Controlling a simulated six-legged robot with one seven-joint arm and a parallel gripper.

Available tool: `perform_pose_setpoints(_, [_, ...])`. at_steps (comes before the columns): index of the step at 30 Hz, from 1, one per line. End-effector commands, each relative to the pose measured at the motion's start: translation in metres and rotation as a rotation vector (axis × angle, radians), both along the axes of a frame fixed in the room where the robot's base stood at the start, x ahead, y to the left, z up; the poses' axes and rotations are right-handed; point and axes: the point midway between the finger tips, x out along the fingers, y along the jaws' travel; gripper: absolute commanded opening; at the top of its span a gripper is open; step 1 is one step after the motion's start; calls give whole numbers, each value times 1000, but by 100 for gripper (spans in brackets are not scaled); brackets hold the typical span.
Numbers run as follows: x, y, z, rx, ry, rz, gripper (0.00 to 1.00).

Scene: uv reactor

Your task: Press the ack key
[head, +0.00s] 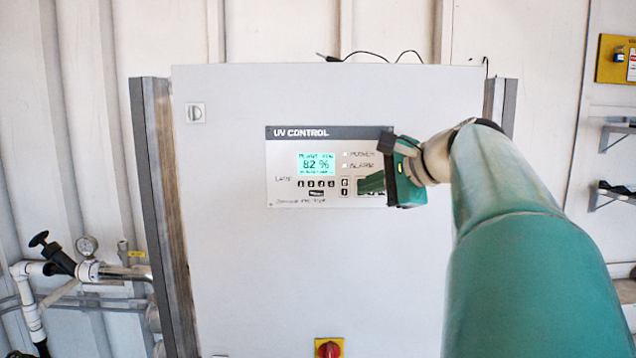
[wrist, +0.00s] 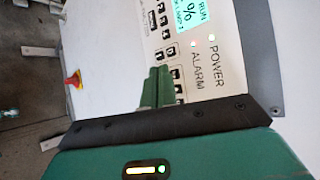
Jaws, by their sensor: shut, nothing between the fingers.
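The UV control panel (head: 290,203) is on the front of a white cabinet, with a green display (head: 316,164) reading 82 %. Small dark keys (head: 316,184) sit below the display, and a few more keys (head: 345,187) are to their right. I cannot read which one is the ack key. My gripper (head: 364,184) is shut and empty in front of the panel's lower right, hiding part of it. In the wrist view its green fingertips (wrist: 158,72) overlap the panel beside several keys (wrist: 174,57). Whether they touch the panel, I cannot tell.
POWER and ALARM lamps (head: 345,166) are right of the display. A red and yellow rotary switch (head: 329,347) is low on the cabinet (head: 240,270). Metal posts (head: 165,200) flank the cabinet.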

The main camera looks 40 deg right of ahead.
Motion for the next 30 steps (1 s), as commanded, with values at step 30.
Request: perform_pose_setpoints(30, [8,-5,0,0,0,0,0])
